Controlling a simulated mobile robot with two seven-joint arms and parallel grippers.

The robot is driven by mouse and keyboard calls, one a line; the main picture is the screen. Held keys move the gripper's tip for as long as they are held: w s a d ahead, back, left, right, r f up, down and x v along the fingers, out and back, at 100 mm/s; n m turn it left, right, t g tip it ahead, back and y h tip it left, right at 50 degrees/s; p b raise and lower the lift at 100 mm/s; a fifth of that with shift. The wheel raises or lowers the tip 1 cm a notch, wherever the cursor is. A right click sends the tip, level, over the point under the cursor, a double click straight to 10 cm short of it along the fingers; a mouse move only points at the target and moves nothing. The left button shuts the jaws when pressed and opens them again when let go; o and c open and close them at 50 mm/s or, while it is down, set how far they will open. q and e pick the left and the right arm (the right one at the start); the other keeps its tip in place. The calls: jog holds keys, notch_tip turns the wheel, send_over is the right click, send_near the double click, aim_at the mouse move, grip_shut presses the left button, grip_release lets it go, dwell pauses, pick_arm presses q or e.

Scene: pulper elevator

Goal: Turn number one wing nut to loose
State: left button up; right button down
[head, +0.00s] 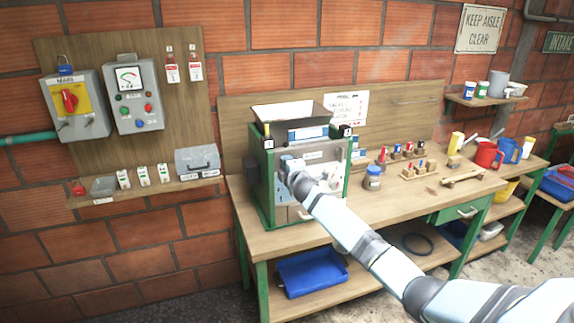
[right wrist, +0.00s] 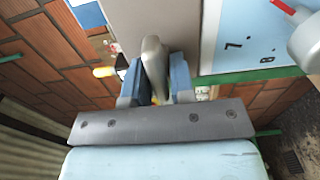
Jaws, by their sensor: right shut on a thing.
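The pulper (head: 328,203), a green-framed machine with a grey front panel and a black hopper on top, stands on the wooden bench. A number 1 tag (head: 268,143) sits at its top left corner. My right gripper (head: 287,165) reaches to the upper left of the front panel. In the right wrist view its two blue-grey fingers (right wrist: 155,85) are shut on a grey, rounded wing, which I take for the number one wing nut (right wrist: 152,55). Its hub and thread are hidden, and I cannot read whether it is tight or loose. My left gripper is not in view.
A blue-lidded jar (head: 373,178) and a wooden rack (head: 420,173) of small tools stand right of the machine. A control box (head: 132,95) hangs on the wall board at left. A blue tray (head: 311,272) lies on the lower shelf. The bench front is mostly clear.

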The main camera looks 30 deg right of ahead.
jog(key=c, duration=1.1)
grip_release()
jog(key=shift+s, duration=0.15)
jog(key=b+v, duration=0.1)
jog(key=v, duration=1.2)
jog(key=shift+s+a+b, duration=0.15)
jog(key=shift+s+b, duration=0.1)
jog(key=shift+b, duration=0.1)
